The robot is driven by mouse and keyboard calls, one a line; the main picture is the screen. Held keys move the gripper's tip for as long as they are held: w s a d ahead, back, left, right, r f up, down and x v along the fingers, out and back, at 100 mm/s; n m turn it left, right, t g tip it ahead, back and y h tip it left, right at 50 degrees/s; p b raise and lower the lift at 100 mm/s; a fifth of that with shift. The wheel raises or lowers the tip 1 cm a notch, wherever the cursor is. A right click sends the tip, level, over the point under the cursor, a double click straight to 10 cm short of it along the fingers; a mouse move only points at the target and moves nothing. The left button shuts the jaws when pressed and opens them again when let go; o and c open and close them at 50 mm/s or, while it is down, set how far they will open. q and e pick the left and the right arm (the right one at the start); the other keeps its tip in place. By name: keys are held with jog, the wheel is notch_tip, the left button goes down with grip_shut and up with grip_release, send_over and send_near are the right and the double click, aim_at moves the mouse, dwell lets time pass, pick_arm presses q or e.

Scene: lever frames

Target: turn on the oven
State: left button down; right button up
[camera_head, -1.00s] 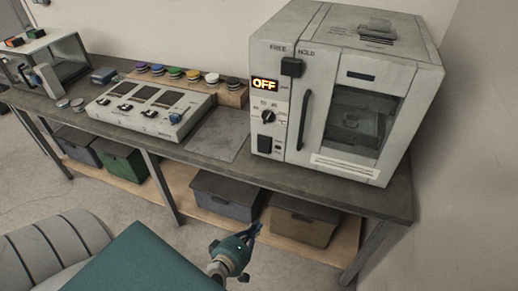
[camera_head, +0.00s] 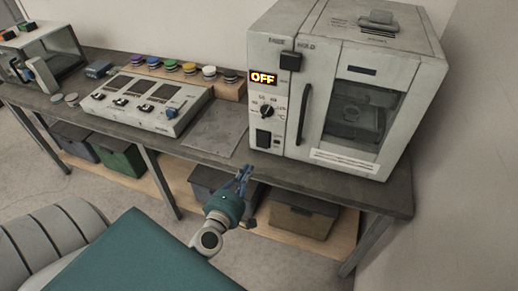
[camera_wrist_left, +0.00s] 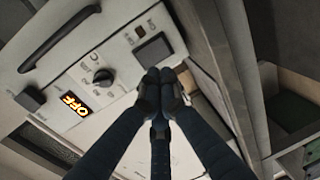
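The oven (camera_head: 340,90) is a white box on the right of the bench with a glass door and a black vertical handle (camera_head: 304,114). Its display (camera_head: 263,78) reads OFF in orange, and also shows in the left wrist view (camera_wrist_left: 74,104). Below it are a round black knob (camera_head: 267,111) and a black rectangular switch (camera_head: 263,138). A black block (camera_head: 290,61) sits by the FREE/HOLD lettering. My left gripper (camera_head: 243,174) is below and left of the switch, by the bench's front edge. In the wrist view its fingertips (camera_wrist_left: 160,82) are together, just below the switch (camera_wrist_left: 153,49), contact unclear.
A white control panel (camera_head: 150,104) and a row of coloured round pieces (camera_head: 189,69) stand left of the oven. A flat grey plate (camera_head: 215,130) lies between. Storage boxes (camera_head: 300,215) sit on the lower shelf. The bench edge (camera_head: 340,195) runs beneath the oven.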

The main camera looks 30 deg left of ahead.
aim_at(262, 145)
pick_arm(q)
jog(key=x, duration=1.1)
jog(key=shift+w+a, duration=0.1)
jog(key=shift+w, duration=0.3)
jog(key=shift+f, duration=0.1)
jog(key=shift+f, duration=0.15)
jog(key=b, duration=0.3)
jog(key=shift+w+f+b, duration=0.2)
jog(key=shift+f+b, duration=0.1)
jog(key=shift+f, duration=0.1)
jog(key=shift+r+p, duration=0.5)
jog(key=shift+p, duration=0.05)
jog(key=shift+t, duration=0.3)
